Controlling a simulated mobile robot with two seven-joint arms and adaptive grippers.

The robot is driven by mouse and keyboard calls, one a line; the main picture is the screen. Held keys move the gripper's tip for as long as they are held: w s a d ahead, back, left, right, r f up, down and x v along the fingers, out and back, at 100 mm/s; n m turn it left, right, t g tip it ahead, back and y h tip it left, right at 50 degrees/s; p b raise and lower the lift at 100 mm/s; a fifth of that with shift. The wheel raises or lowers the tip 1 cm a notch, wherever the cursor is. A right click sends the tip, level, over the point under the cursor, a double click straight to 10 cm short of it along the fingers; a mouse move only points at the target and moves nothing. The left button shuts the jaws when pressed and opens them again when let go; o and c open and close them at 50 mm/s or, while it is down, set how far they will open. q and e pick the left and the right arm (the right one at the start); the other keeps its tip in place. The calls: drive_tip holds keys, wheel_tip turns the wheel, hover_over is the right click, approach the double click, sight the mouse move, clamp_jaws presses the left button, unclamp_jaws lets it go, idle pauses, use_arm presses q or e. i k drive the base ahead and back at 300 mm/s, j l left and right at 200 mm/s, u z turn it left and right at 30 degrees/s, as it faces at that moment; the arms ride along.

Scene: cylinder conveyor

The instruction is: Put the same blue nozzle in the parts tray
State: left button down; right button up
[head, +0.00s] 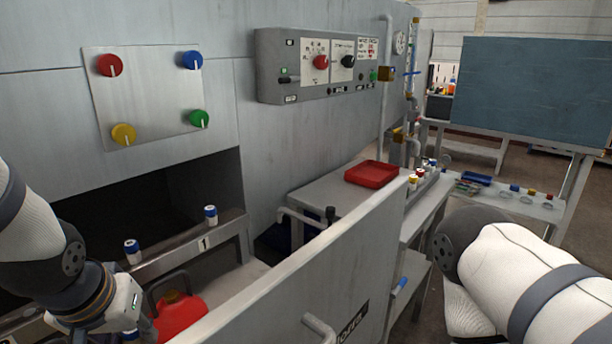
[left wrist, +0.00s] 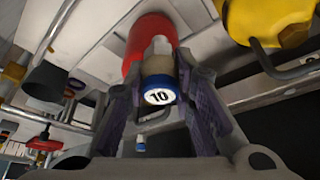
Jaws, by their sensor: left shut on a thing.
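My left gripper (left wrist: 160,105) is shut on a blue-rimmed nozzle (left wrist: 160,96) marked 10, held between its two fingers. A red cylinder (left wrist: 150,38) shows behind the nozzle in the left wrist view; I cannot tell whether they touch. In the head view my left gripper is at the lower left, largely cut off by the bottom edge. The red tray (head: 371,174), likely the parts tray, is on a grey bench in the middle, well to the right of my left gripper. My right arm shows at the right, but its gripper is out of view.
Two blue-and-white pieces (head: 132,251) (head: 210,215) stand on the rail marked 1. A red cylinder (head: 182,316) is near my left gripper. A grey panel (head: 300,283) stands between it and the bench (head: 330,195). Several small coloured pieces stand beside the tray.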

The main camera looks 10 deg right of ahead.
sight(372, 177)
drive_tip(key=i+l, duration=0.15)
drive_tip(key=l, duration=0.2)
drive_tip(key=i+l+u, duration=0.1)
drive_tip(key=l, duration=0.25)
drive_tip(key=i+l+u, duration=0.1)
drive_tip(key=i+l, duration=0.15)
drive_tip(key=l, duration=0.15)
drive_tip(key=i+l, duration=0.15)
drive_tip(key=l, duration=0.25)
drive_tip(key=i+l+u, duration=0.1)
drive_tip(key=l, duration=0.25)
drive_tip(key=i+l, duration=0.2)
drive_tip(key=l, duration=0.2)
drive_tip(key=i+l+u, duration=0.1)
drive_tip(key=l, duration=0.3)
drive_tip(key=i+l+z, duration=0.1)
drive_tip(key=i+l, duration=0.15)
drive_tip(key=l, duration=0.15)
drive_tip(key=i+l+z, duration=0.1)
drive_tip(key=i+l, duration=0.2)
drive_tip(key=l, duration=0.1)
